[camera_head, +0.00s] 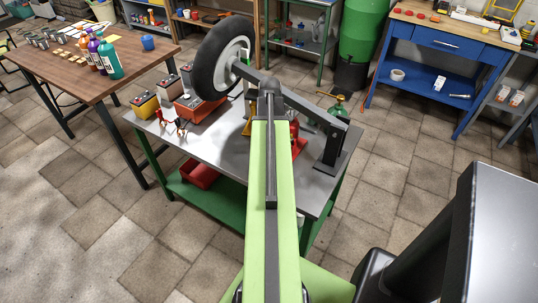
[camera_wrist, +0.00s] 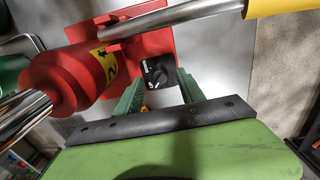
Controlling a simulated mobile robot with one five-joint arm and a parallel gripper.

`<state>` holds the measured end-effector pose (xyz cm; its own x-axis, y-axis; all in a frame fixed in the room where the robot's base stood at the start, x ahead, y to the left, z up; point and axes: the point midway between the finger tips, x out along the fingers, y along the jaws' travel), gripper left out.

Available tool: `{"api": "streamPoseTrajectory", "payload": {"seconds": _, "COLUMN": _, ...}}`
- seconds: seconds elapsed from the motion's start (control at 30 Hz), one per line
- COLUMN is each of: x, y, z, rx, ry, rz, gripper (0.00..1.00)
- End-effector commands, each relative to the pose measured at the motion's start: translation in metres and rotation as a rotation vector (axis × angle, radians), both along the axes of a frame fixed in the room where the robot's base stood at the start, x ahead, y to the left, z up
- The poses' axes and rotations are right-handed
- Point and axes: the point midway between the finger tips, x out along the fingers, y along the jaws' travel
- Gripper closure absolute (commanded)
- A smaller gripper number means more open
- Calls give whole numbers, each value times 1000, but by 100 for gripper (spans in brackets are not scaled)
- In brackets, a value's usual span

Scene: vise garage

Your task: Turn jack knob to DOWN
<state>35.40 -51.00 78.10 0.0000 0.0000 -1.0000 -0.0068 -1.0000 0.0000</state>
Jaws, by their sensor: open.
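The red jack (camera_wrist: 80,80) fills the upper left of the wrist view, with a red base plate and a shiny rod. Its small black knob (camera_wrist: 157,72) sits on a black plate with tiny white lettering. I cannot read the knob's setting. My gripper (camera_wrist: 162,82) is open, its two green fingers pointing at the knob, one to each side of it in the picture. I cannot tell whether they touch it. In the head view a strip of the red jack (camera_head: 299,143) shows beside my green arm, which hides the knob and my gripper.
The jack stands on a grey-topped workbench (camera_head: 230,165). A wheel (camera_head: 222,58) on a dark bar rises above it. A brown table (camera_head: 90,80) is further left, a blue workbench (camera_head: 435,68) at the right back.

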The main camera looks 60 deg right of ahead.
Motion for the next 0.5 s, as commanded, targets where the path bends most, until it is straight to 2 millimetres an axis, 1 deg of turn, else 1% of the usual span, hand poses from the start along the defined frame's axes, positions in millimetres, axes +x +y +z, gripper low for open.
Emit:
{"api": "streamPoseTrajectory", "payload": {"seconds": 0.03, "x": 0, "y": 0, "z": -13, "rx": 0, "ry": 0, "rz": 0, "gripper": 54}}
{"api": "streamPoseTrajectory", "payload": {"seconds": 0.07, "x": 0, "y": 0, "z": -15, "rx": 0, "ry": 0, "rz": 0, "gripper": 54}}
{"api": "streamPoseTrajectory", "payload": {"seconds": 0.37, "x": 0, "y": 0, "z": -14, "rx": 0, "ry": 0, "rz": -1, "gripper": 54}}
{"api": "streamPoseTrajectory", "payload": {"seconds": 0.47, "x": 0, "y": 0, "z": -14, "rx": 0, "ry": 0, "rz": -1, "gripper": 66}}
{"api": "streamPoseTrajectory", "payload": {"seconds": 0.5, "x": 0, "y": 0, "z": -14, "rx": 0, "ry": 0, "rz": -1, "gripper": 71}}
